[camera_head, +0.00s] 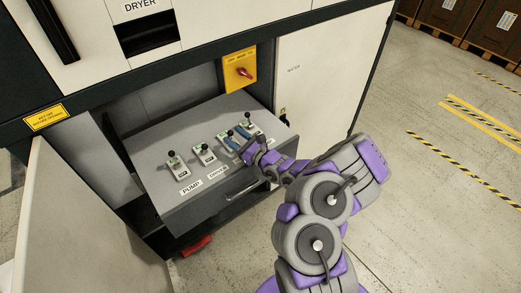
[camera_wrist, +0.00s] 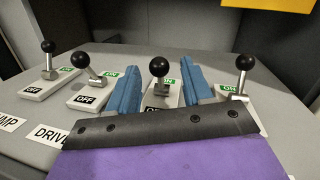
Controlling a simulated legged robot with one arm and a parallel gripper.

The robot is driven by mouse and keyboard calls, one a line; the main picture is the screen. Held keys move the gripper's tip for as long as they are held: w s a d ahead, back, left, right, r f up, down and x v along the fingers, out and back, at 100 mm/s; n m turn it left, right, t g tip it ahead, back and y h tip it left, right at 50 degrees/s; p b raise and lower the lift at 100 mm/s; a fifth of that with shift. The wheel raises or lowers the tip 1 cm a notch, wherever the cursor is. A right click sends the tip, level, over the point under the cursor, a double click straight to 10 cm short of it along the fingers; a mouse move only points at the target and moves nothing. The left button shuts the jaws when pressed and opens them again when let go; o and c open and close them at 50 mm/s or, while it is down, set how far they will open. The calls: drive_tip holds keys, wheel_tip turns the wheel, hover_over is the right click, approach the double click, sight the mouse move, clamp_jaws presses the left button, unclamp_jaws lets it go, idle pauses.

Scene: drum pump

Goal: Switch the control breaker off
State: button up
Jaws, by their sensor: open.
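Several breaker levers with black ball knobs stand in a row on the grey drawer panel (camera_head: 160,137). No control label is readable; my gripper hides the panel front there, so I cannot tell which lever is the control breaker. My gripper (camera_wrist: 157,88) is open, with one blue finger on each side of the third lever from the left (camera_wrist: 159,68), apparently without gripping it. The fourth lever (camera_wrist: 244,64) is just right of the right finger. In the head view my gripper (camera_head: 238,141) reaches over the panel's right part.
Left are the lever by the PUMP label (camera_head: 192,187) and the second lever (camera_wrist: 92,68), by the DRIVE label. A yellow plate with a red rotary switch (camera_head: 243,72) is behind. The drawer handle (camera_head: 243,190) is in front. An open cabinet door (camera_head: 85,225) stands left.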

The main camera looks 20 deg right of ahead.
drive_tip(key=p+v, duration=0.9)
drive_tip(key=v, duration=0.4)
drive_tip(key=shift+d+f, duration=0.15)
drive_tip(key=shift+f, duration=0.05)
drive_tip(key=shift+w, duration=0.1)
